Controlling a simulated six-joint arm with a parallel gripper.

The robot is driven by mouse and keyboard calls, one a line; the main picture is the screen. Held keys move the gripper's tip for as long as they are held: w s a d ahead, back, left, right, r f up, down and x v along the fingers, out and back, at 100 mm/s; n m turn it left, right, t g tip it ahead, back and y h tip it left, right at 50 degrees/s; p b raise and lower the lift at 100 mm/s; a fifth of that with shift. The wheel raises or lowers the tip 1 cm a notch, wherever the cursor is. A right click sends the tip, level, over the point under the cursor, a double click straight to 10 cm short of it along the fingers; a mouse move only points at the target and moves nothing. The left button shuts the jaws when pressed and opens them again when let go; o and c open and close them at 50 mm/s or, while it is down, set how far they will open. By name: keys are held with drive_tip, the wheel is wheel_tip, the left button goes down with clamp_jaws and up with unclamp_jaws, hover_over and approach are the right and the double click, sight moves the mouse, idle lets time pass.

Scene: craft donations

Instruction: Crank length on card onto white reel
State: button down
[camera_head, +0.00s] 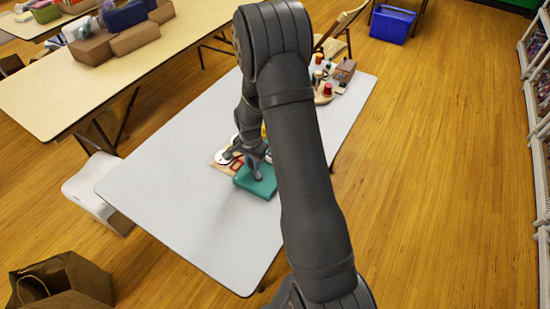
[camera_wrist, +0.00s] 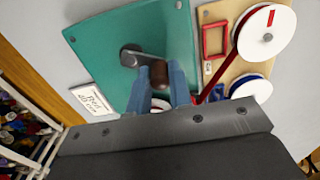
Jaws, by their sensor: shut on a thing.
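A teal box (camera_head: 258,184) stands on the grey table; in the wrist view its teal top (camera_wrist: 105,45) bears a crank with a dark arm (camera_wrist: 141,52) and a brown knob (camera_wrist: 159,73). My gripper (camera_wrist: 162,75) is shut on the knob; in the head view my gripper (camera_head: 252,168) is over the box. A white reel with a red mark (camera_wrist: 262,45) sits on a wooden board beside the box. Red ribbon (camera_wrist: 215,92) runs from near it toward my fingers. A white round thing (camera_wrist: 161,104) shows partly between the fingers. A small white card (camera_wrist: 93,101) bears writing I cannot read.
The wooden board (camera_wrist: 216,14) also holds a red frame (camera_wrist: 214,38) and a blue-and-white reel (camera_wrist: 252,88). Wooden items with red tops (camera_head: 324,90) stand at the table's far end. The grey table's (camera_head: 160,185) near left part is clear.

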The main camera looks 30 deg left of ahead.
drive_tip(key=shift+w+d, duration=0.7)
drive_tip(key=shift+w+d, duration=0.1)
drive_tip(key=shift+d, duration=1)
drive_tip(key=shift+d, duration=0.45)
